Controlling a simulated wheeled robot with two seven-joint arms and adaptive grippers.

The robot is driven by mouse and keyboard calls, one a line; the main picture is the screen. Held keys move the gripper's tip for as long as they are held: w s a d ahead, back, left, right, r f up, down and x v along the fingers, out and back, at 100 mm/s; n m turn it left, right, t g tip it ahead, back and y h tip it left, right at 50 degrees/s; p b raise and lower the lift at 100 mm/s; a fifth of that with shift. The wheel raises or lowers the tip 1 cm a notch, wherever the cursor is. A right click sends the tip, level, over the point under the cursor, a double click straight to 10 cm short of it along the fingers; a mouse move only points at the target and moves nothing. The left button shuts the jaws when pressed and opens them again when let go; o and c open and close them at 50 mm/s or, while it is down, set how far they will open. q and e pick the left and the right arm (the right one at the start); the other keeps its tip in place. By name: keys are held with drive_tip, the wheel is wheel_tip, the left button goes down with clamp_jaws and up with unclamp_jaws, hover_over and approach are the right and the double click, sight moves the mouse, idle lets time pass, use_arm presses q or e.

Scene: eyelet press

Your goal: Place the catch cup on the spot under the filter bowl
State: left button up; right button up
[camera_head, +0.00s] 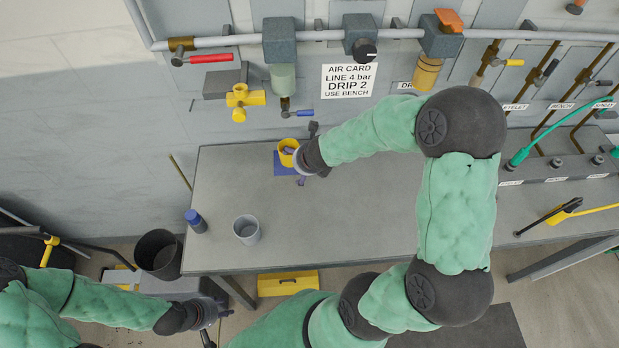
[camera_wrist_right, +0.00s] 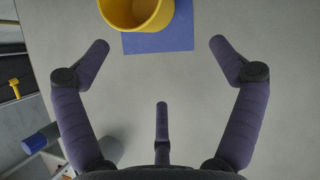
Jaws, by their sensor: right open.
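The yellow catch cup (camera_head: 286,153) stands upright on the bench at the blue square (camera_head: 284,169), below the filter bowl (camera_head: 283,79) on the wall pipe. In the right wrist view the cup (camera_wrist_right: 137,14) is cut off by the top edge and overlaps the upper left of the blue square (camera_wrist_right: 165,42). My right gripper (camera_head: 306,158) is low beside the cup; its fingers (camera_wrist_right: 160,45) are spread and empty, with the cup just beyond the fingertips. My left gripper (camera_head: 214,312) is low at the left, off the bench; its fingers are unclear.
A grey cup (camera_head: 247,230) and a blue-capped bottle (camera_head: 196,221) stand on the bench's left part. A black bin (camera_head: 159,254) is on the floor. A yellow tool (camera_head: 567,211) lies to the right. The bench (camera_head: 350,220) middle is clear. Valves and pipes line the wall.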

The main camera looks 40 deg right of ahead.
drive_tip(key=shift+s+a+b, duration=0.2)
drive_tip(key=shift+s, duration=1.25)
drive_tip(key=shift+s+a+b, duration=0.2)
drive_tip(key=shift+s, duration=1.2)
drive_tip(key=shift+c, duration=0.3)
